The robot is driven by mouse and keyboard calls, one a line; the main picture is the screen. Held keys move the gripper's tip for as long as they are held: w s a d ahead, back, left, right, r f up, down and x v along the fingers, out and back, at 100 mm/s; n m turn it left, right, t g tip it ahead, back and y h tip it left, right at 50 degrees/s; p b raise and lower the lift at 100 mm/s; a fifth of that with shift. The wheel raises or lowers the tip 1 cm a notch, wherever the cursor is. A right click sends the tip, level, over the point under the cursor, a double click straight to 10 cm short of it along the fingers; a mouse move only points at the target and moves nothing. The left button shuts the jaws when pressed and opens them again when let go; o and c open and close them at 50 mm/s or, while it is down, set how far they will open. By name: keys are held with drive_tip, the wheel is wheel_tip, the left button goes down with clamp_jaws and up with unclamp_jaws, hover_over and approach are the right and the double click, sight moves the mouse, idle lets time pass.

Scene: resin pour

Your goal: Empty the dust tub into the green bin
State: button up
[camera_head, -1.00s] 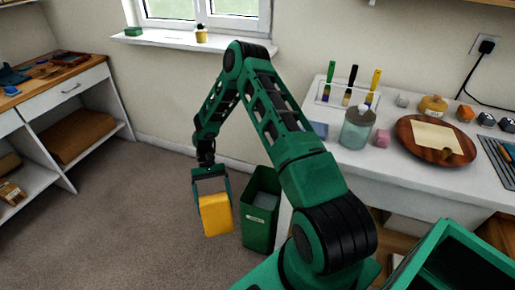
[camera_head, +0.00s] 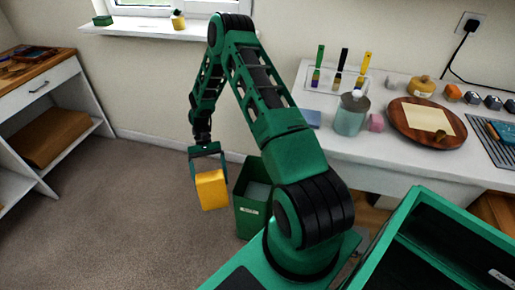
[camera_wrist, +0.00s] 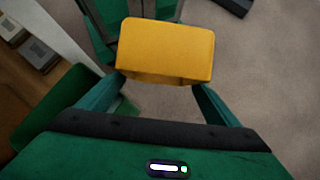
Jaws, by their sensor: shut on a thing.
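The dust tub (camera_head: 212,190) is a yellow box held by my gripper (camera_head: 208,172) in the head view. My gripper's two fingers are shut on its sides, and the tub hangs clear of the floor. In the wrist view the yellow tub (camera_wrist: 166,50) sits between the fingers; its contents cannot be seen. The green bin (camera_head: 250,222) stands on the floor just right of the tub, with a pale label on its front and something light grey inside. A green edge at the left of the wrist view (camera_wrist: 62,95) seems to be the bin.
A white worktable (camera_head: 335,150) stands right of the bin, with brushes, a jar (camera_head: 351,117) and a round wooden board (camera_head: 405,122). A shelf unit (camera_head: 70,95) is at the left. Open carpet lies left of the tub.

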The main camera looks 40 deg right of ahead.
drive_tip(key=s+d+r+m+t+h, duration=0.1)
drive_tip(key=d+m+t, duration=0.2)
drive_tip(key=d, duration=0.9)
drive_tip(key=s+d+r+m+t, duration=0.2)
drive_tip(key=d+m+t, duration=0.1)
drive_tip(key=d, duration=1)
drive_tip(key=s+a+t+h, duration=0.2)
drive_tip(key=a+t+h, duration=0.3)
drive_tip(key=h, duration=0.8)
drive_tip(key=shift+s+a+r+t, duration=0.15)
drive_tip(key=shift+s+a+t, duration=0.2)
drive_tip(key=shift+t, duration=0.75)
drive_tip(key=shift+a+r+h, duration=0.1)
drive_tip(key=shift+h, duration=0.2)
